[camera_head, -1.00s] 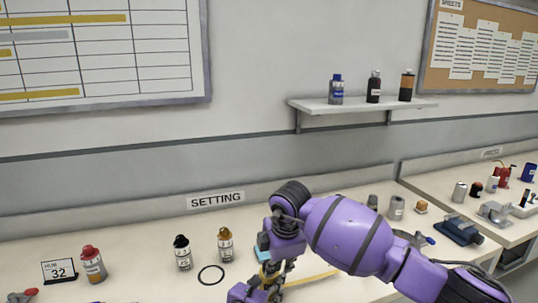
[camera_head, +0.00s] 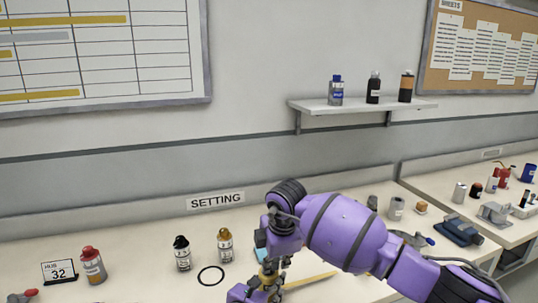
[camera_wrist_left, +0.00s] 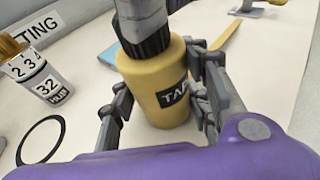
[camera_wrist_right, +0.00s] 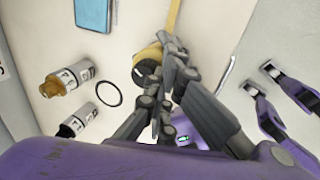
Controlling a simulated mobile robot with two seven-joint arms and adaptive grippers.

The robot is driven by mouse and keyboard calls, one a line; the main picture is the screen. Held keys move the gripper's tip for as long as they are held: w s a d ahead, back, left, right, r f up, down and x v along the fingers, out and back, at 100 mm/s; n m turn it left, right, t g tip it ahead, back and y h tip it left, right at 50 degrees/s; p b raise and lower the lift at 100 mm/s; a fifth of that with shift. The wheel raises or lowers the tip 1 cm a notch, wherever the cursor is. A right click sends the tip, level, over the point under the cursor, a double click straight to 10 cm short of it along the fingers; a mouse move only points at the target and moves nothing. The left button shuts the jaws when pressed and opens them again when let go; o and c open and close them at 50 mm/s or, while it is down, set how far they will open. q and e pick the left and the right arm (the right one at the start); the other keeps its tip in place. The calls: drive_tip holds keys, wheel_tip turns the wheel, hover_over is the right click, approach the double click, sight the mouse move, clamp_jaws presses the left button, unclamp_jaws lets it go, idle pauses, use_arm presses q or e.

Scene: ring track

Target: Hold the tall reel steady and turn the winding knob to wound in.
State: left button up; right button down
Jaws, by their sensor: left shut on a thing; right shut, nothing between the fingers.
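The yellow tall reel (camera_wrist_left: 158,98) stands upright in the left wrist view, with a dark "TAP" label. My left gripper (camera_wrist_left: 158,80) is shut on the reel's yellow body, one finger at each side. In the right wrist view the reel (camera_wrist_right: 148,60) is partly hidden by my right gripper (camera_wrist_right: 172,62), shut and empty close beside it. In the head view my right arm hides most of the reel (camera_head: 268,275).
A black ring (camera_head: 211,275) and two small bottles (camera_head: 183,253) (camera_head: 225,245) stand left of the reel. A yellow strip (camera_head: 310,280) lies to its right, a blue item (camera_wrist_right: 93,12) behind.

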drive_tip(key=shift+s+a+f, duration=0.25)
drive_tip(key=shift+s+f, duration=0.1)
drive_tip(key=shift+f, duration=0.2)
drive_tip(key=shift+a, duration=0.1)
drive_tip(key=shift+s+a, duration=0.2)
drive_tip(key=shift+a, duration=0.4)
idle(0.3)
drive_tip(key=shift+s, duration=0.1)
drive_tip(key=shift+s+r, duration=0.1)
drive_tip(key=shift+s, duration=0.2)
wheel_tip(320, 180, up, 6)
drive_tip(key=shift+w+r, duration=0.25)
idle(0.3)
